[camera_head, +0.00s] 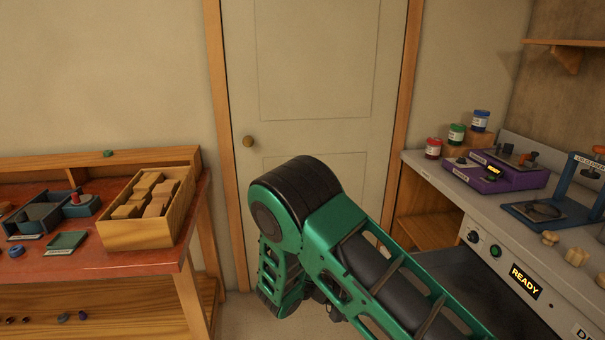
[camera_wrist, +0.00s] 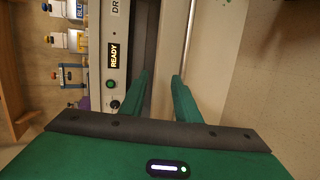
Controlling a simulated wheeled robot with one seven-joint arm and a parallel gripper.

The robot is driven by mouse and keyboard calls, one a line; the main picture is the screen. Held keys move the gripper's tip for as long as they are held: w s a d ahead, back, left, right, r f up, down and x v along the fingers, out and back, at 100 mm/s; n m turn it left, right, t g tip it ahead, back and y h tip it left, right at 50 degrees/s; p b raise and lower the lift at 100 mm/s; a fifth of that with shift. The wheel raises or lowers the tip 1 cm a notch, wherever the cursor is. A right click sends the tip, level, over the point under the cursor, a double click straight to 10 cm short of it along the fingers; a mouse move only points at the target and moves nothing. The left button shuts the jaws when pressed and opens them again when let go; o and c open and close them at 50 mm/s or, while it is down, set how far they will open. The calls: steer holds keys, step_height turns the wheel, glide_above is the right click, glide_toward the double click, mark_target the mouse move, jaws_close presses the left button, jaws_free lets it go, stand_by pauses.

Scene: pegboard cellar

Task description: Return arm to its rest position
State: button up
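My arm, green and black, crosses the lower middle of the head view, its bend in front of the door. Beyond the fingertips is an open drawer (camera_wrist: 172,25) with a bar handle (camera_wrist: 189,30). The fingers look apart from it, but the distance is hard to judge. In the head view the fingers cannot be made out, and my arm hides part of the drawer's dark inside (camera_head: 465,280).
The grey counter (camera_head: 455,190) at right carries a lit READY display (camera_head: 525,281), a purple device (camera_head: 500,172), a blue stand (camera_head: 540,215) and several jars. At left, a red-topped bench (camera_head: 120,262) holds a wooden box of blocks (camera_head: 130,235) and blue trays. A closed door (camera_head: 310,130) stands behind.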

steer(key=s+d+r+m+g+y, duration=0.2)
steer(key=s+d+r+y, duration=0.2)
steer(key=d+r, duration=0.3)
steer(key=s+d+r+m+g+y, duration=0.1)
steer(key=s+d+r+m+y, duration=0.1)
steer(key=s+d+r+y, duration=0.4)
steer(key=s+d+r+m+t+y, duration=0.1)
steer(key=s+r, duration=0.3)
steer(key=s, duration=0.4)
steer(key=s+d+r+m+t+y, duration=0.1)
steer(key=s+d+r+t+y, duration=0.1)
steer(key=s, duration=0.6)
steer(key=shift+s+d+r+t+y, duration=0.2)
steer(key=shift+d+r+t+y, duration=0.3)
steer(key=shift+r, duration=0.9)
steer(key=shift+w+d, duration=0.1)
steer(key=shift+w, duration=0.05)
steer(key=shift+w+f+h, duration=0.25)
steer(key=shift+w+h, duration=0.05)
steer(key=shift+w, duration=0.2)
